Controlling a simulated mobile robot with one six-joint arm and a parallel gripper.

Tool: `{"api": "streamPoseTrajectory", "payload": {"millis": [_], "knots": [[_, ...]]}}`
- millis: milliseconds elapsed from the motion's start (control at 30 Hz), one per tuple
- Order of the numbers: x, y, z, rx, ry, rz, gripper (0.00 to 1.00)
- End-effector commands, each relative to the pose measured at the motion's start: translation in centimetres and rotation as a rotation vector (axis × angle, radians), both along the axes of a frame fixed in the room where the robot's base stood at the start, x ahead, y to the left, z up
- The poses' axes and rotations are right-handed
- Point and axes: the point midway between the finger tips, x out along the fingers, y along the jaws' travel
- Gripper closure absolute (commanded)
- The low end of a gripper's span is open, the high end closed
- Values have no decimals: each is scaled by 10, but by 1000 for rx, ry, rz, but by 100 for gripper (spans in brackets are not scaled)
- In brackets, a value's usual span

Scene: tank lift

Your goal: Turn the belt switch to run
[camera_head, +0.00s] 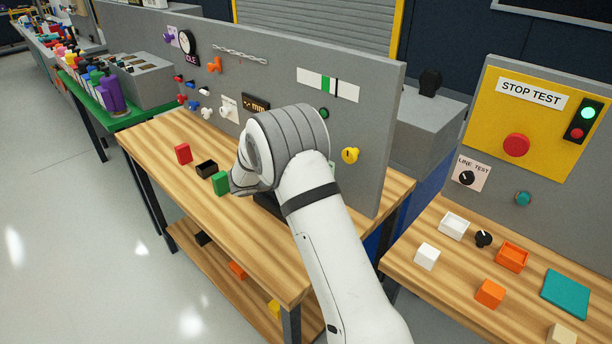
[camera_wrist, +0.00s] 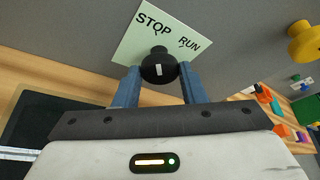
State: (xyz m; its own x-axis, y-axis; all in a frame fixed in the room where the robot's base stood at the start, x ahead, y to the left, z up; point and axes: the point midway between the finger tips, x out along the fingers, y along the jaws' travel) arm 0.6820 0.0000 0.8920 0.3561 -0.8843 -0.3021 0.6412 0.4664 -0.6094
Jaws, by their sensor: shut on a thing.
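The belt switch is a round black knob (camera_wrist: 159,66) with a short white mark on its face, in front of a pale plate (camera_wrist: 137,42) lettered STOP and RUN. My gripper (camera_wrist: 158,72) has one blue finger on each side of the knob and is shut on it. The white mark stands nearly upright in the wrist view; I cannot tell for certain which word it points to. In the head view my own arm hides the switch and my fingertips.
A yellow knob (camera_head: 350,155) is on the grey panel (camera_head: 372,95) right of my arm. Red (camera_head: 183,153), black (camera_head: 206,169) and green (camera_head: 221,183) blocks sit on the wooden bench (camera_head: 160,130) left of my wrist. A second bench with a STOP TEST panel (camera_head: 531,93) stands at right.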

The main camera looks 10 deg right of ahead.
Motion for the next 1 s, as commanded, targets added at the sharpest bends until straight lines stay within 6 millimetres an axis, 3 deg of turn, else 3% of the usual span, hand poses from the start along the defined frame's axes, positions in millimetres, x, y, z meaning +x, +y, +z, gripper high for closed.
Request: {"api": "streamPoseTrajectory", "payload": {"millis": [367, 1000], "knots": [[-1, -6, -2, 122, -169, -3, 86], [-5, -11, -8, 476, -663, -5, 86]]}}
